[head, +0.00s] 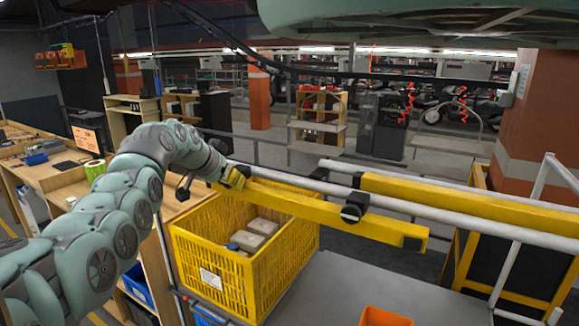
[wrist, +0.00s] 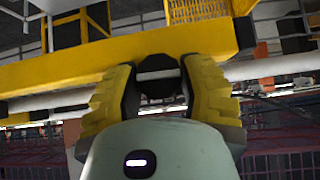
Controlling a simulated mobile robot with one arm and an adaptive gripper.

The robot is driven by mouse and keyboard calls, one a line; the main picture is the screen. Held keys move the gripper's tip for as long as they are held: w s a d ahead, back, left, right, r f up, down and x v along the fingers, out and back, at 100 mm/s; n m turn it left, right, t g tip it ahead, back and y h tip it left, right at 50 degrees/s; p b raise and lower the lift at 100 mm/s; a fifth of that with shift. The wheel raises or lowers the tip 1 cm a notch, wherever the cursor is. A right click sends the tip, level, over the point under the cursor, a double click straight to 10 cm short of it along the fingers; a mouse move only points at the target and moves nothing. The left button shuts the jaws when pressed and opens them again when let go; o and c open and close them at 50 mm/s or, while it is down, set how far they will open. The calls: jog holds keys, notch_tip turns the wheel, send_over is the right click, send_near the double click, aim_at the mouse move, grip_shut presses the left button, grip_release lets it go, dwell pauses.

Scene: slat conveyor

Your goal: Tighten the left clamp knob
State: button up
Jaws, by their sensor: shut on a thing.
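My gripper (head: 235,178) is at the left end of a yellow beam (head: 330,213) that runs along a white rail (head: 480,230). In the wrist view, the two yellow-and-black fingers of my gripper (wrist: 160,76) are closed around the dark left clamp knob (wrist: 160,90), below the yellow beam (wrist: 60,72). In the head view my gripper hides this knob. A second black clamp (head: 355,207) sits farther right on the beam and rail, apart from my gripper.
A yellow slatted crate (head: 215,272) with grey items inside stands just below my gripper and the beam. An orange bin (head: 385,317) shows at the bottom edge on a grey surface (head: 345,285). Another yellow beam (head: 480,206) lies along the rail at right.

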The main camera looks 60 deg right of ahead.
jog(key=b, duration=0.4)
jog(key=shift+d+f+t, duration=0.1)
jog(key=shift+f+t, duration=0.2)
jog(key=shift+f, duration=0.1)
jog(key=b, duration=0.2)
jog(key=shift+s+r+m+b, duration=0.2)
jog(key=shift+r+m+b, duration=0.1)
jog(key=shift+r, duration=0.05)
jog(key=o, duration=1.2)
jog(key=shift+w, duration=0.1)
jog(key=v, duration=1.2)
